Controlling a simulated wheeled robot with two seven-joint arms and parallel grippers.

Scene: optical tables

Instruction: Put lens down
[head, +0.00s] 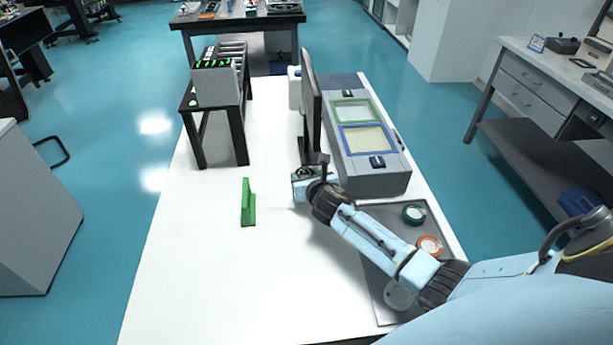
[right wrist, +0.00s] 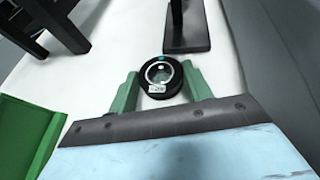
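A round lens (right wrist: 160,76) with a black rim sits between the two green fingers of my right gripper (right wrist: 160,87) in the right wrist view. Both fingers touch its sides, so the gripper is shut on it. In the head view my right gripper (head: 306,176) is over the white table (head: 215,260), beside the monitor foot; the lens is too small there to make out clearly. Whether the lens touches the table cannot be told. A green stand (head: 247,204) is on the table left of the gripper; its edge also shows in the right wrist view (right wrist: 25,135). My left gripper is not in view.
A monitor (head: 311,100) stands just beyond the gripper, next to a grey box (head: 376,180). A black rack (head: 240,135) is at the back left. The front left tabletop is clear.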

